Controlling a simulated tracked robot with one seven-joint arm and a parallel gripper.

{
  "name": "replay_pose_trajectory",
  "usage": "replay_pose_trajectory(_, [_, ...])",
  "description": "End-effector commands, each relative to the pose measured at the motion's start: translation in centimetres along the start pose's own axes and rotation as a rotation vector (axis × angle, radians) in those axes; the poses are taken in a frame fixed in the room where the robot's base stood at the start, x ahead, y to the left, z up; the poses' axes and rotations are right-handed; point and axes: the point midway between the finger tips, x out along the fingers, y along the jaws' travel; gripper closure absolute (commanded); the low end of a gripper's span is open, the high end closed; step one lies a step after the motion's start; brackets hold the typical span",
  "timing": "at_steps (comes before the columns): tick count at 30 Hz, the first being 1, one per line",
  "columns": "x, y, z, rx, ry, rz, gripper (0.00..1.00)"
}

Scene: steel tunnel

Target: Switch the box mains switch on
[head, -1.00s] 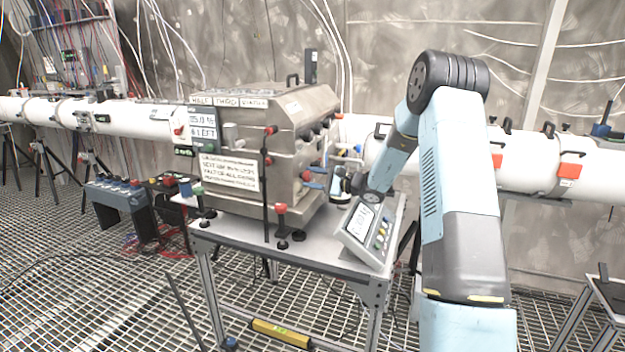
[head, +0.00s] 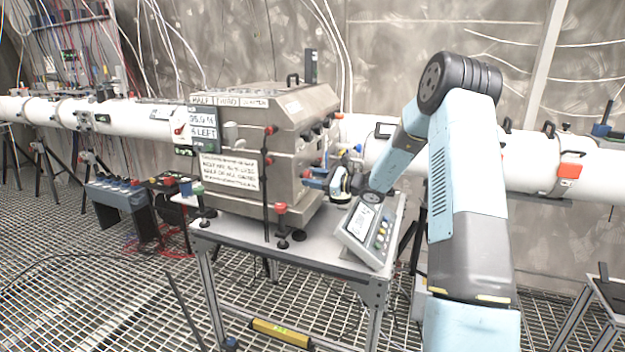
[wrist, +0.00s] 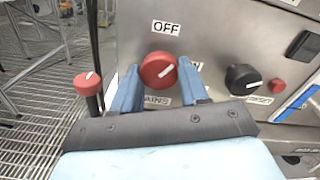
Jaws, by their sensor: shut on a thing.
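The box (head: 275,150) is a large steel case on a metal table.
A black knob (wrist: 240,79) and a small red button (wrist: 276,86) sit right of the switch. A red-topped post (wrist: 88,84) stands at left. A grey display unit (head: 368,232) stands on the table (head: 330,262) below my forearm.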

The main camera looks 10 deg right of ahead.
Motion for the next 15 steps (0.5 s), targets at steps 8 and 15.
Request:
replay_pose_trajectory(8, [-0.09,0.02,-0.10,0.261,0.002,0.000,0.87])
replay_pose_trajectory(15, [-0.09,-0.02,-0.08,0.488,0.002,-0.002,0.87])
